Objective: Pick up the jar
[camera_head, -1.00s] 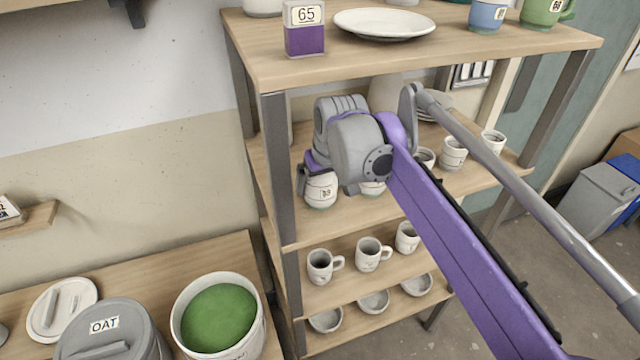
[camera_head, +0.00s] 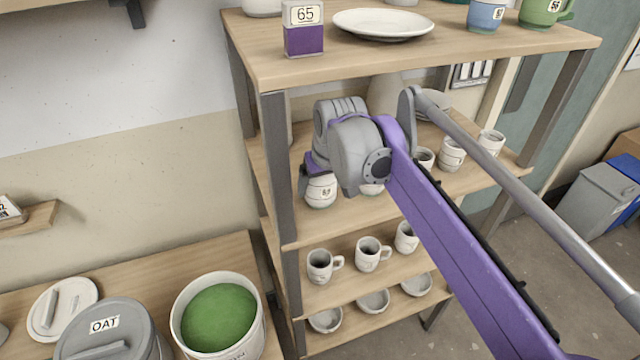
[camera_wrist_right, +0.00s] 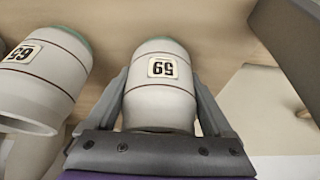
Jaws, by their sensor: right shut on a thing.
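A whitish, rounded jar (camera_head: 321,192) with a small number label stands upright at the left end of the second shelf. Any gap between the jar and the shelf cannot be told. A second labelled jar (camera_wrist_right: 45,75) is close on the left there. My left gripper is out of view.
The upper shelf board (camera_head: 400,58), with a plate (camera_head: 384,24) and a purple-marked box (camera_head: 304,28), is above my gripper. A dark shelf post (camera_head: 277,170) is close on the left. Mugs (camera_head: 372,253) stand below. A bucket of green glaze (camera_head: 218,318) is at lower left.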

